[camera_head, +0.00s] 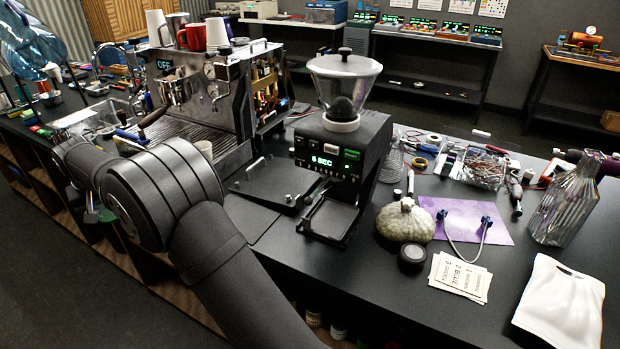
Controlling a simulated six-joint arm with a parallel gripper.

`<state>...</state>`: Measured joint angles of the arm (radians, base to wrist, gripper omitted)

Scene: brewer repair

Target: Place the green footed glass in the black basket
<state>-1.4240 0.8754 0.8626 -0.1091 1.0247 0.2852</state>
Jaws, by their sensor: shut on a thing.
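My arm reaches in from the bottom and bends left along the counter's front edge. My gripper (92,206) is mostly hidden behind my own arm links; a small part shows below them, pointing down. A small pale green piece (106,214) shows at it, seemingly part of the green footed glass, held just off the counter's front edge. Its bowl and foot cannot be made out. I cannot pick out the black basket in this view.
The espresso machine (222,95) and black grinder (342,150) stand on the dark counter behind my arm. Metal trays (90,120) and small tools crowd the left.

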